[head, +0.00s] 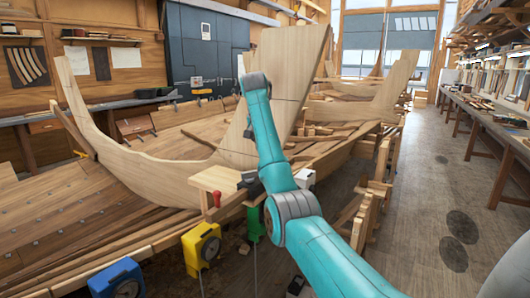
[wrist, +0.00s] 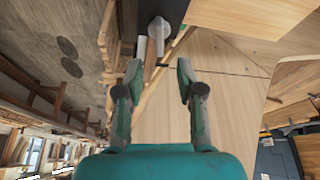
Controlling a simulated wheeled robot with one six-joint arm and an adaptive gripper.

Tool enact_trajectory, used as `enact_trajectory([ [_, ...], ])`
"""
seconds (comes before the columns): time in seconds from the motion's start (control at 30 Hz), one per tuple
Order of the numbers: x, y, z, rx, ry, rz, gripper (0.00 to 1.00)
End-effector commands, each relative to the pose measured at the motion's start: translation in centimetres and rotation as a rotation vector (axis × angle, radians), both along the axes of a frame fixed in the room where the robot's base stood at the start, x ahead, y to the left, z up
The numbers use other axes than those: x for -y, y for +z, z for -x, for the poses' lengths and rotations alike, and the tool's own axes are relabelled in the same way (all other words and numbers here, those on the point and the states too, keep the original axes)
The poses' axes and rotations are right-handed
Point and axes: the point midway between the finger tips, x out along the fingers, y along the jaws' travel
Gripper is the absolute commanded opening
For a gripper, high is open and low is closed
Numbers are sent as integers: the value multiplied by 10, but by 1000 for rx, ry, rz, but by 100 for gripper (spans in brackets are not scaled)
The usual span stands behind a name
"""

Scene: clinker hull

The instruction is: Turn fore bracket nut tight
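My gripper (wrist: 158,70) is open in the wrist view, its two teal and grey fingers apart with nothing held between them. Beyond the fingertips, near the top edge, is a pale grey rounded knob-like part (wrist: 158,28) beside a thin wooden strip. I cannot tell whether this is the fore bracket nut. No nut or bracket can be made out for certain there.
A small wooden shelf (head: 212,178) with a red-handled tool (head: 217,198) stands beside the arm. A yellow device (head: 203,248) and a blue one (head: 120,280) hang at the near hull edge. The floor aisle (head: 430,200) at the right is clear, with a long workbench (head: 490,115) beyond.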

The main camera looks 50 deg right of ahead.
Motion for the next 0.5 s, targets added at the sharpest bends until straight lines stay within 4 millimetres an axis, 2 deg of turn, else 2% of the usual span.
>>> enact_trajectory([
  [0.3,-2,4,1,0,0,-1,38],
  [0.37,-1,4,1,-1,2,-1,50],
  [0.5,3,5,2,-16,75,-14,85],
])
